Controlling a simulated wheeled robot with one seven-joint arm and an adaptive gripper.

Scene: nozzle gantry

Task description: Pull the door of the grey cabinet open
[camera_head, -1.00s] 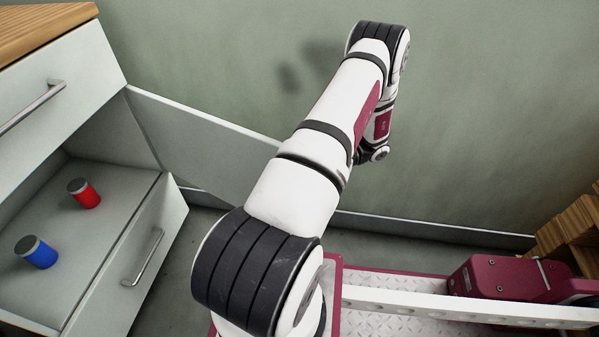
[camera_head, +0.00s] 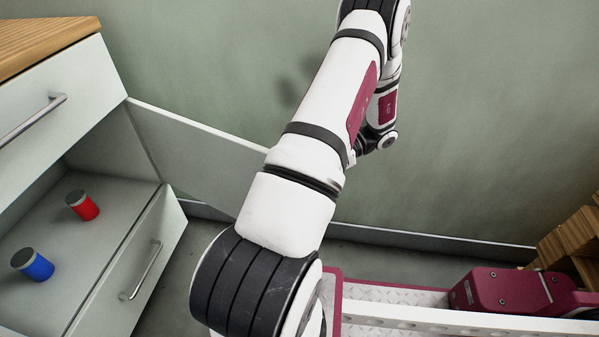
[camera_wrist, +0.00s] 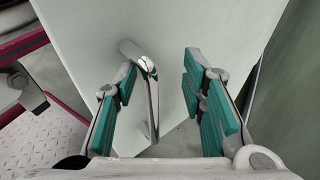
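The grey cabinet (camera_head: 75,95) stands at the left in the head view. Its door (camera_head: 205,150) is swung out to the right, leaving the compartment open to view; my arm hides the door's far end. The wrist view shows a pale panel (camera_wrist: 200,25), apparently the door, with a bent metal handle (camera_wrist: 152,100). My gripper (camera_wrist: 160,80) is open with teal pads. The handle appears between the fingers, nearer the left one; I cannot tell whether it touches. My gripper is not visible in the head view.
A lower drawer (camera_head: 140,262) with a bar handle is below. A green wall (camera_head: 480,120) lies behind my arm. Wooden pieces (camera_head: 570,240) stand at the right.

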